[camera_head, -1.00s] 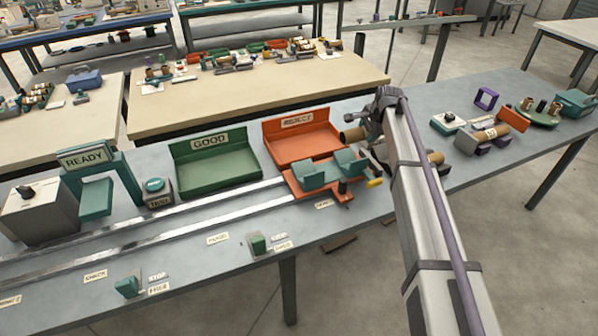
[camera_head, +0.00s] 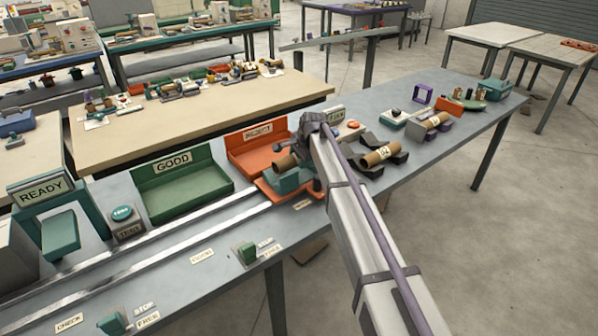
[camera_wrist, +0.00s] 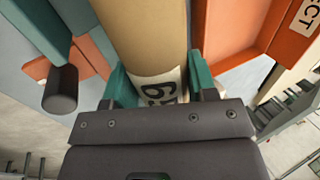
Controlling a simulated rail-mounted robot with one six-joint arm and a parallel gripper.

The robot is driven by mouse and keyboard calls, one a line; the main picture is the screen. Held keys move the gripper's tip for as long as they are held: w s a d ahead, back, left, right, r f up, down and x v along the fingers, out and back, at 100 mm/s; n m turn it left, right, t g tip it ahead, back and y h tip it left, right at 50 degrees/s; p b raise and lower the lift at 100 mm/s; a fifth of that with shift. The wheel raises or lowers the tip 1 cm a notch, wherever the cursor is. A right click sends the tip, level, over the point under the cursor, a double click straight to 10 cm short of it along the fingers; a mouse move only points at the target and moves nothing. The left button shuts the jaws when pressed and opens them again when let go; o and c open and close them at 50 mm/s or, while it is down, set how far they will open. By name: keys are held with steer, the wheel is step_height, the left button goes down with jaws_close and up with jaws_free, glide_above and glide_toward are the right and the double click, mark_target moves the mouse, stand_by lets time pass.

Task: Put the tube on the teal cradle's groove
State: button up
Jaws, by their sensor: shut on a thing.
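The teal cradle (camera_head: 291,181) sits on an orange carriage (camera_head: 268,192) at the end of the rails, in front of the reject bin. A tan cardboard tube (camera_head: 286,162) lies just over the cradle, its left end sticking out. My gripper (camera_head: 306,157) is shut on the tube near its right end; my arm hides part of the cradle. In the wrist view the tube (camera_wrist: 145,35) runs away from my gripper (camera_wrist: 158,98), its printed label close to the jaws. Teal surfaces flank it there. I cannot tell whether the tube touches the groove.
The orange reject bin (camera_head: 243,160) stands right behind the carriage, with the green GOOD bin (camera_head: 150,196) to its left. Another labelled tube (camera_head: 380,153) lies on a dark holder to the right of my arm. A dark peg (camera_wrist: 60,88) shows beside the tube.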

step_height(320, 180, down, 3)
steer(key=shift+f+b, duration=0.2)
steer(key=shift+b, duration=0.85)
steer(key=shift+r+p, duration=0.3)
steer(key=shift+c, duration=0.2)
steer(key=shift+f, duration=0.15)
steer(key=o, duration=0.5)
steer(key=shift+f, duration=0.1)
steer(key=o, duration=0.5)
